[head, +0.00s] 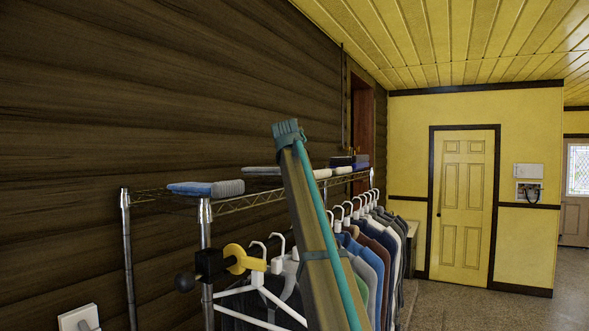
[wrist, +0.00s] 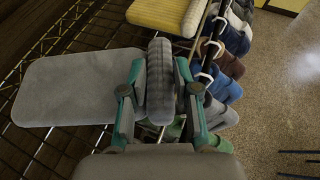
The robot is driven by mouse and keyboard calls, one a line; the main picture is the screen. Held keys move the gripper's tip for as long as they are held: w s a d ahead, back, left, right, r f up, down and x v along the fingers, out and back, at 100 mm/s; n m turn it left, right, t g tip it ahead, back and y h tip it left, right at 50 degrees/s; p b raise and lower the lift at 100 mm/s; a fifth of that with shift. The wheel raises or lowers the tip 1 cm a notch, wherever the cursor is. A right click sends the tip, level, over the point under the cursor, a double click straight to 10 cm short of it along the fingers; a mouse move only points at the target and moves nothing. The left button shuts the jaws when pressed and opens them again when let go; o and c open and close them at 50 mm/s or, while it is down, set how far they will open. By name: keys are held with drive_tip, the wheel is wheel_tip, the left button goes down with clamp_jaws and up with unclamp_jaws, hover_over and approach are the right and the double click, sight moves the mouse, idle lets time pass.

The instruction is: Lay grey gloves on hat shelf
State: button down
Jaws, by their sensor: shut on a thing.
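The grey gloves (wrist: 75,88) are a flat folded grey pair with a ribbed cuff at the right end. In the wrist view my gripper (wrist: 161,76) is shut on that cuff, one teal finger on each side. The flat part reaches left over the dark wire hat shelf (wrist: 95,20). I cannot tell whether it touches the wires. In the head view the hat shelf (head: 255,203) tops a metal clothes rack. A grey slab there, probably the grey gloves (head: 262,171), shows left of my arm. My arm hides the gripper in that view.
A blue-and-grey folded pair (head: 205,188) lies at the shelf's near end. A yellow folded pair (wrist: 165,14) lies just beyond the grey gloves. Dark folded items (head: 345,161) lie farther along. Clothes (head: 372,245) hang below on white hangers. A dark plank wall (head: 150,100) stands behind.

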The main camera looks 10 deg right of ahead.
wheel_tip(320, 180, down, 2)
drive_tip(key=shift+p, duration=0.9)
drive_tip(key=shift+f, duration=0.45)
drive_tip(key=shift+f, duration=0.1)
drive_tip(key=c, duration=0.9)
unclamp_jaws()
drive_tip(key=shift+o, duration=0.2)
drive_tip(key=shift+s+b, duration=0.3)
drive_tip(key=b+v, duration=0.5)
drive_tip(key=v, duration=0.6)
drive_tip(key=shift+s+r, duration=0.15)
drive_tip(key=shift+r, duration=0.1)
drive_tip(key=shift+f, duration=0.1)
